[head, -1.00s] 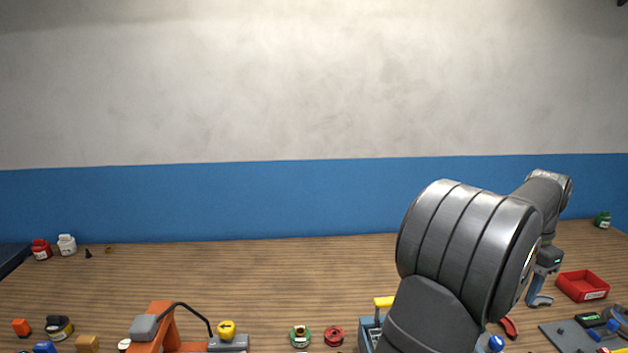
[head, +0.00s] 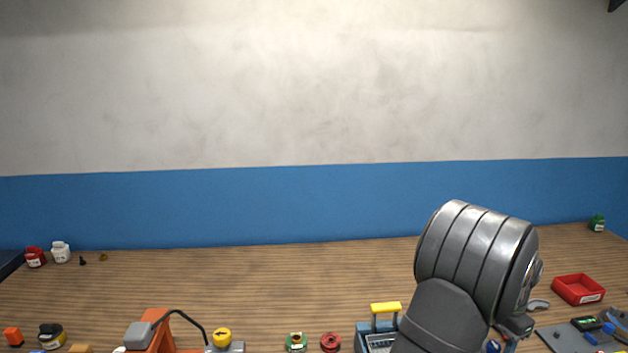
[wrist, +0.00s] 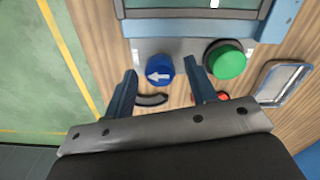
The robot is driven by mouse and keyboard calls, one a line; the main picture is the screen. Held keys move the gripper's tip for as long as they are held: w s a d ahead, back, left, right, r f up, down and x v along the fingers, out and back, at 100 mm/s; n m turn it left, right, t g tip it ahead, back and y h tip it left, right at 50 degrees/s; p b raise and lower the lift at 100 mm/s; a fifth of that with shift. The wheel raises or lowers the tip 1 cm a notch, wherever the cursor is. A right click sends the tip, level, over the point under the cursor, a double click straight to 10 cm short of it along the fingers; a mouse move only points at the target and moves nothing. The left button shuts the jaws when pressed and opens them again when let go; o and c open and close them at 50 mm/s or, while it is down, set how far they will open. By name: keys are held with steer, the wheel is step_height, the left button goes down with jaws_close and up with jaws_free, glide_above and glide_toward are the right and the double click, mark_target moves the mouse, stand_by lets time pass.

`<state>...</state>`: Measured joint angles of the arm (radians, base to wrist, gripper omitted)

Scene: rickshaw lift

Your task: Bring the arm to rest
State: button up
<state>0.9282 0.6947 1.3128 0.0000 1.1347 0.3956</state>
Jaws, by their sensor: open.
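My gripper (wrist: 164,76) is open and empty in the wrist view, its two dark blue fingers well apart. A blue knob with a white arrow (wrist: 159,70) shows between the fingertips, and I cannot tell how far below them it lies. A green button (wrist: 228,59) is to the right of the right finger. Both are on a grey panel along a blue-framed fixture (wrist: 265,28). In the head view my arm is folded at the lower right, and the gripper is mostly hidden behind it.
A yellow-handled blue device (head: 385,308) stands just left of my arm. A red tray (head: 579,289) and a grey mat with tools (head: 560,340) are to its right. An orange stand (head: 157,325) and several small items line the front. The middle of the wooden table (head: 270,280) is clear.

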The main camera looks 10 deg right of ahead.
stand_by(0.4)
step_height(320, 180, up, 17)
step_height(320, 180, down, 17)
steer(key=shift+f, duration=0.15)
steer(key=n, duration=0.3)
steer(key=shift+n, duration=0.4)
steer(key=n, duration=0.9)
steer(key=shift+n, duration=2)
steer(key=shift+o, duration=0.2)
